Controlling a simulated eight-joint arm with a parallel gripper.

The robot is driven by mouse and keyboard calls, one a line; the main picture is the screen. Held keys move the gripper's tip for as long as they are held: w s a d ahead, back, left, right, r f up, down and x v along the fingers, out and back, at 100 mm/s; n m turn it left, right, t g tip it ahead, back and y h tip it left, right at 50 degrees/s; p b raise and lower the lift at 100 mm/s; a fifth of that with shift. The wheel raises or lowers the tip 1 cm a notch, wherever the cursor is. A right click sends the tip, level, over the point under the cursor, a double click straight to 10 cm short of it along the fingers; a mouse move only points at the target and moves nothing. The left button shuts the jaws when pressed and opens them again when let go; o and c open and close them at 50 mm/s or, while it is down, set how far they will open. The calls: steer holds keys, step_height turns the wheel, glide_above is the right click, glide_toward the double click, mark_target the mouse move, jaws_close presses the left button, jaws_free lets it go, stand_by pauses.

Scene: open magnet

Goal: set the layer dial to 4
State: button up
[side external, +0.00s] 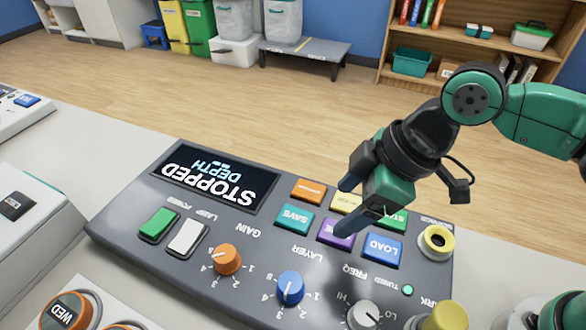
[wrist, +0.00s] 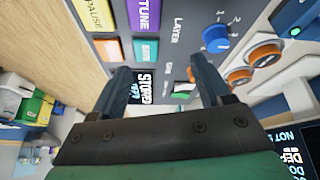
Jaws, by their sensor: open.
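The layer dial is a blue knob (side external: 290,288) with a white pointer line, on the front half of the grey console. Its label LAYER and its numbers read upside down in the side view. The pointer points down in the picture, seemingly near the 3; the exact setting is hard to tell. The blue knob also shows at upper right in the wrist view (wrist: 216,40). My gripper (side external: 347,205) is open and empty above the console's coloured keys, behind and right of the dial, apart from it. Its two fingers (wrist: 160,68) show in the wrist view.
An orange gain knob (side external: 228,259) and a white frequency knob (side external: 363,315) flank the dial. Coloured keys, including a purple one (side external: 336,233), lie under my gripper. A display (side external: 215,188) reads STOPPED, DEPTH. Yellow-topped round controls (side external: 436,241) stand at the right.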

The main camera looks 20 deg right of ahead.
mark_target(291, 282)
steer(key=s+a+n, duration=0.1)
steer(key=a, duration=0.1)
steer(key=s+a+f+n+g, duration=0.1)
steer(key=a+n, duration=0.1)
steer(key=s+a+n, duration=0.1)
steer(key=s+a, duration=0.1)
steer(key=shift+a+f+g, duration=0.15)
steer(key=shift+f+g, duration=0.25)
steer(key=shift+x, duration=2.7)
steer(key=shift+a, duration=0.1)
jaws_close()
